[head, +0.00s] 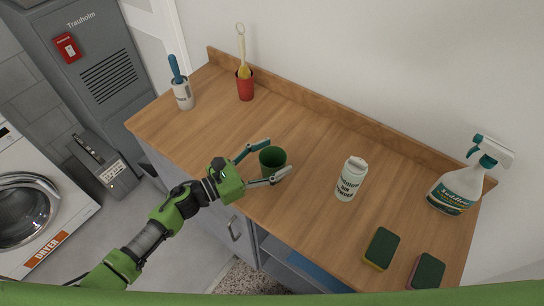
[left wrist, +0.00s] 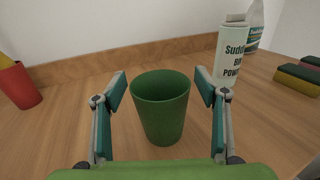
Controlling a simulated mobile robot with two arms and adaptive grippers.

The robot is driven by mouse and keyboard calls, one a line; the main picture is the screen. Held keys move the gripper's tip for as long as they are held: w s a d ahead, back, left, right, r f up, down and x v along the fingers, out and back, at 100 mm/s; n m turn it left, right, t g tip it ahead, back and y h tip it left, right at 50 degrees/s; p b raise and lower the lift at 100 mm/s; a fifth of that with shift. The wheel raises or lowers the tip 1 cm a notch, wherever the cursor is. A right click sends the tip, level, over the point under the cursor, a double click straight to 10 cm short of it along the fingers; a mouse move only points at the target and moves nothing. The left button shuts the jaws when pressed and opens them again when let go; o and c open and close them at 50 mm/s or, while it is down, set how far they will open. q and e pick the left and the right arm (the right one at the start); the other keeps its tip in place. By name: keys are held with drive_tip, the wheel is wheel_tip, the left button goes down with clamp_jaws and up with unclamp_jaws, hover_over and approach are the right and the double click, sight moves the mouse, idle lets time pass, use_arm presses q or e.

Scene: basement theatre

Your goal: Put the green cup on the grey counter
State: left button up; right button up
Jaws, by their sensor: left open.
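The green cup (head: 272,163) stands upright and empty on the wooden counter top (head: 310,150), near its front edge. In the left wrist view the cup (left wrist: 161,112) stands between the two fingers, with a gap on each side. My left gripper (head: 278,157) is open around the cup, reaching in from the front left; it also shows in the left wrist view (left wrist: 160,78). The only counter in view has a wooden top over a grey cabinet front (head: 236,222). My right gripper is out of view.
A white powder can (head: 350,181) stands right of the cup. A spray bottle (head: 462,188) and two sponges (head: 381,248) are further right. A red cup with a utensil (head: 245,86) and a white holder with a blue handle (head: 182,95) stand at the back left.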

use_arm(q)
drive_tip(key=shift+r, duration=0.25)
drive_tip(key=b+v, duration=0.1)
drive_tip(key=v, duration=0.2)
drive_tip(key=b+v, duration=0.1)
drive_tip(key=v, duration=0.3)
drive_tip(key=b+v, duration=0.1)
drive_tip(key=v, duration=0.2)
drive_tip(key=shift+s+a+f, duration=0.15)
drive_tip(key=shift+a+f, duration=0.1)
drive_tip(key=shift+a, duration=0.05)
drive_tip(key=shift+s+a+r+b, duration=0.2)
drive_tip(key=shift+s+a+b, duration=0.15)
drive_tip(key=shift+a, duration=0.25)
